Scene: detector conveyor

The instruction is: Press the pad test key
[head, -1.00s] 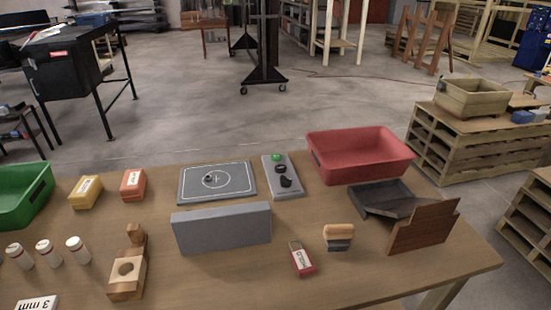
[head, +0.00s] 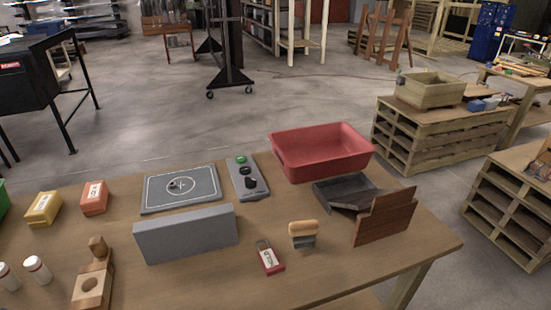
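A grey flat pad (head: 204,196) with a white outline and a circle at its middle lies on the table; a small dark object (head: 175,186) sits on it. Right of the pad is a narrow grey control box (head: 256,193). It has a green button (head: 240,160) at its far end and black controls (head: 250,182) nearer to me. I cannot read any label on them. A grey upright block (head: 186,234) stands in front of the pad. Neither of my grippers is in view.
A red bin (head: 285,160), a dark tray (head: 329,193) and a brown wooden board (head: 384,222) are to the right. A padlock (head: 269,258) and a brush (head: 303,234) lie in front. Yellow (head: 43,208) and orange (head: 94,198) boxes are at left. The table's front middle is clear.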

